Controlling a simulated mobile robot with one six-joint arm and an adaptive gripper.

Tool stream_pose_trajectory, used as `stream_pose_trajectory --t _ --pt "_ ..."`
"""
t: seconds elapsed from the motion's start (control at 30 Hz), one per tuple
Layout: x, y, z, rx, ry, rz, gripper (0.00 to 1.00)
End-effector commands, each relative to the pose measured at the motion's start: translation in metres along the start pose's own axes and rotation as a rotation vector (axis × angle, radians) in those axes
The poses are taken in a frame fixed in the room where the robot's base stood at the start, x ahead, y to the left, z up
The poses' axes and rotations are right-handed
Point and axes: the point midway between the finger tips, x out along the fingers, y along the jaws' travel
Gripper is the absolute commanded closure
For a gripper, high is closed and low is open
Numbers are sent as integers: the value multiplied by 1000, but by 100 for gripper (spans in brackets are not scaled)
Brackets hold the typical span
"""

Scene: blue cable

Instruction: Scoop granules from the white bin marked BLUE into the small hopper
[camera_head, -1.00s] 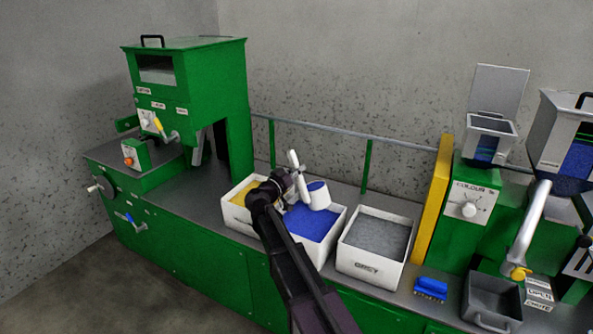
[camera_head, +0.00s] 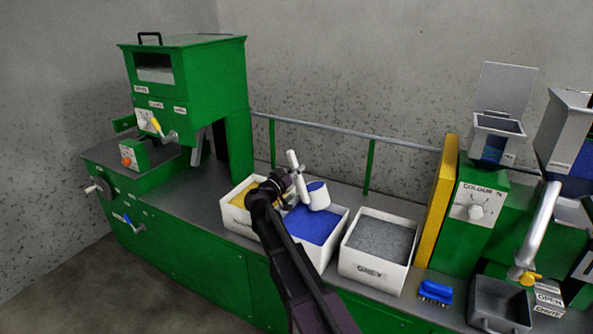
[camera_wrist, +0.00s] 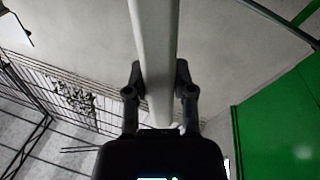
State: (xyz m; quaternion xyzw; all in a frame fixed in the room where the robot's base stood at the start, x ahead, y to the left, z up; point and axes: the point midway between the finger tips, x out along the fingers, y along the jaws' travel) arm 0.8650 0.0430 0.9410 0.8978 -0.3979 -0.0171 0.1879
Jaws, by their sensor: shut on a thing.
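My gripper (camera_head: 290,186) is shut on the white handle of a scoop (camera_head: 319,196). The scoop's white cup holds blue granules at its top and is above the bin of blue granules (camera_head: 318,257), near its back edge. In the wrist view the pale handle (camera_wrist: 156,60) runs up between the two dark fingers of my gripper (camera_wrist: 160,88). The scoop's cup is out of that view. The small grey hopper (camera_head: 497,125) with its lid raised stands on the green colour unit at the right. The bin's front marking is not readable here.
A bin of yellow granules (camera_head: 235,214) stands left of the blue one. A bin marked GREY (camera_head: 372,272) stands to the right.

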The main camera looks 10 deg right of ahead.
Motion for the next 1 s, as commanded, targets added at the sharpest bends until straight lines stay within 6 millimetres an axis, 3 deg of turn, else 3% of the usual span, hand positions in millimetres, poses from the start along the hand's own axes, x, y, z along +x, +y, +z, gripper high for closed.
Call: stream_pose_trajectory --t 1.0 --pt "-8 -25 68 -1 1 2 100"
